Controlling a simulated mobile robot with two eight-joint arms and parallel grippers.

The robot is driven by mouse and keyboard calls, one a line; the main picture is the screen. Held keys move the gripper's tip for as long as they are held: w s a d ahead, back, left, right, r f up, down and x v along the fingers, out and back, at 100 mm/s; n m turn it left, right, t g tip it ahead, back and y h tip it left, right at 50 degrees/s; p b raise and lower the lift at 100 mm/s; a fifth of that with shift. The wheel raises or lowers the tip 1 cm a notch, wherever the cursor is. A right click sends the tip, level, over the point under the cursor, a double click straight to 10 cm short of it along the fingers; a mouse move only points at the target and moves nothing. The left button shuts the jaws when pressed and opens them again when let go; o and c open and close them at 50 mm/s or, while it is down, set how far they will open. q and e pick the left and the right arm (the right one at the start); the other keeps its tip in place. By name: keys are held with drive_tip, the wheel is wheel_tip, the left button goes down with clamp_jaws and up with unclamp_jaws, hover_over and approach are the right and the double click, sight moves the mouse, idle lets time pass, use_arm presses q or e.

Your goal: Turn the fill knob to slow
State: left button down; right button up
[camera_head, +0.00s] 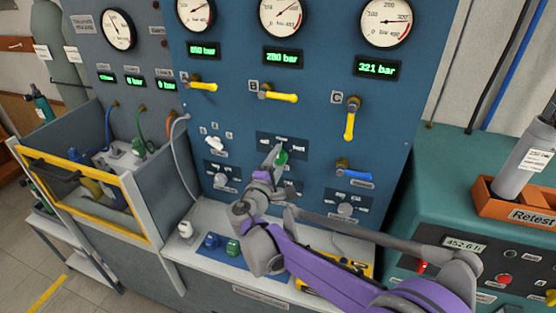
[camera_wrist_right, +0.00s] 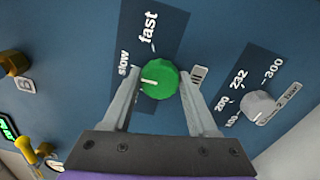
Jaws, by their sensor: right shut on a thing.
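The green fill knob (camera_wrist_right: 161,80) sits on the blue panel between the fingertips of my right gripper (camera_wrist_right: 163,88) in the right wrist view. The gripper is shut on the knob, one finger on each side. A white pointer mark on the knob points left in that view, toward the side of the "slow" label (camera_wrist_right: 124,62) and away from the "fast" label (camera_wrist_right: 148,27). In the head view the green knob (camera_head: 282,158) shows partly behind my right gripper (camera_head: 277,157). My left gripper is not in view.
A grey knob (camera_wrist_right: 257,104) with a number scale is beside the green one. Yellow lever handles A (camera_head: 203,86), B (camera_head: 279,95) and C (camera_head: 349,123) stick out above. A blue lever (camera_head: 355,173) is at the right. A white shelf (camera_head: 190,257) lies below.

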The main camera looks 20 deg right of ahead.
drive_tip(key=o, duration=1.4)
drive_tip(key=shift+s+a, duration=0.1)
drive_tip(key=b+v, duration=0.1)
drive_tip(key=v, duration=0.9)
drive_tip(key=shift+s+a, duration=0.2)
drive_tip(key=shift+s, duration=0.05)
